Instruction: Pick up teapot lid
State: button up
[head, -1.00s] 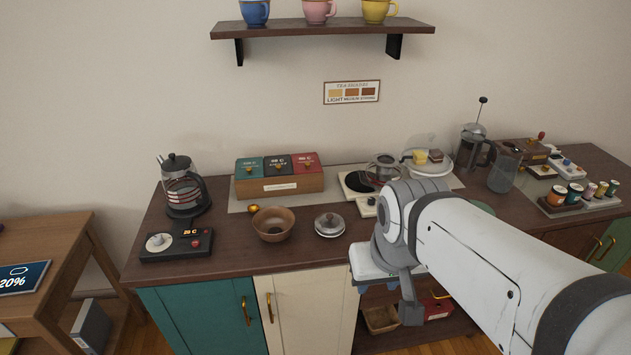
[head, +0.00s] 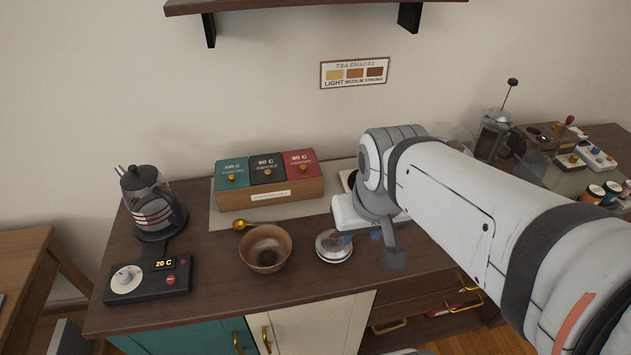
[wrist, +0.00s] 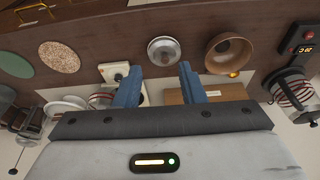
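The teapot lid (head: 333,246) is a small round silvery lid with a knob, lying on the dark wooden counter just right of the wooden bowl. It also shows in the wrist view (wrist: 164,51), beyond the gap between the fingers. My gripper (wrist: 159,77) has two blue fingers spread wide with nothing between them. In the head view it hangs close to the right side of the lid, partly hidden by my arm. A glass teapot (wrist: 101,101) shows partly behind a finger in the wrist view; my arm hides it in the head view.
A wooden bowl (head: 265,249) and a golden scoop (head: 243,225) are left of the lid. A tea box (head: 268,187) stands behind. A kettle on a heater base (head: 148,291) is at far left. The counter's front edge is close to the lid.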

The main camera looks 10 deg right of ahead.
aim_at(334, 236)
jog(key=shift+o, duration=1.2)
jog(key=shift+w+a, duration=0.15)
jog(key=o, duration=0.6)
jog(key=w+f+m+g+b, duration=0.1)
jog(key=w+f+m, duration=0.3)
jog(key=w, duration=0.3)
jog(key=shift+f+g, duration=0.3)
jog(key=shift+g, duration=0.1)
jog(key=o, duration=0.6)
jog(key=w+f+m, duration=0.2)
jog(key=w+f, duration=0.1)
jog(key=w+f+m+g, duration=0.1)
jog(key=w+f+m, duration=0.1)
jog(key=w+f, duration=0.1)
jog(key=shift+w+f+m+b, duration=0.25)
jog(key=shift+f+m+b, duration=0.1)
jog(key=shift+f, duration=0.2)
jog(key=shift+c, duration=0.2)
jog(key=shift+w+f, duration=0.1)
jog(key=shift+f, duration=0.3)
jog(key=shift+w+a+f+p, duration=0.1)
jog(key=shift+f+p, duration=0.3)
jog(key=shift+f, duration=3.25)
